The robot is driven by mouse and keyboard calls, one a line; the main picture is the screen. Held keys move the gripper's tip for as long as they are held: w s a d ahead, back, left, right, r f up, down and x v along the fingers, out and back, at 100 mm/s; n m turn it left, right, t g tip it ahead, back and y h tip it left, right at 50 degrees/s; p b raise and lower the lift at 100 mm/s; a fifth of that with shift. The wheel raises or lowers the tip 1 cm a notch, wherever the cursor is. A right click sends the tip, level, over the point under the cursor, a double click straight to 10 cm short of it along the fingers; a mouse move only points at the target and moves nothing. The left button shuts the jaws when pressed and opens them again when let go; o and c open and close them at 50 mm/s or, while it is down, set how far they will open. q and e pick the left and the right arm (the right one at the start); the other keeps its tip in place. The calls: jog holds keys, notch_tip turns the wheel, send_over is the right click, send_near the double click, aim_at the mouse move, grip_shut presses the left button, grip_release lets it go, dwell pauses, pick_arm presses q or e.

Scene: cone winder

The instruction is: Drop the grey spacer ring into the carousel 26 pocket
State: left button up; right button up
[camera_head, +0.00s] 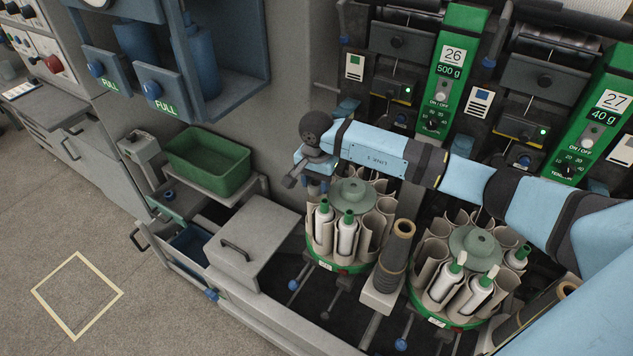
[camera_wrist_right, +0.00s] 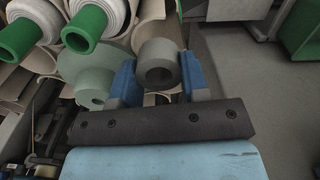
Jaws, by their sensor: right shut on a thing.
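My right gripper (camera_head: 316,184) is over the left-rear edge of carousel 26 (camera_head: 365,241), a ring of beige pockets around a pale green hub (camera_head: 352,193). In the wrist view the blue fingers of this gripper (camera_wrist_right: 158,66) are shut on the grey spacer ring (camera_wrist_right: 160,62), with a finger on each side. A beige pocket (camera_wrist_right: 161,31) shows directly behind the ring. I cannot tell the gap between them. The ring is hidden or too small to make out in the head view. Two green-tipped white bobbins (camera_head: 347,236) stand in front pockets. My left gripper is out of view.
Carousel 27 (camera_head: 467,265) stands to the right, also holding bobbins. A brown tube stack (camera_head: 395,258) stands between the carousels. The green winder panels 26 (camera_head: 449,62) and 27 rise behind. A green bin (camera_head: 208,163) and a grey lidded box (camera_head: 250,240) are at left.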

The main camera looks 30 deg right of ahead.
jog(key=shift+f+b, duration=1.25)
jog(key=shift+f, duration=0.05)
dwell(0.9)
jog(key=shift+r, duration=0.15)
dwell(0.4)
dwell(0.5)
jog(key=o, duration=1)
jog(key=shift+r+p, duration=1.75)
jog(key=shift+r, duration=2.3)
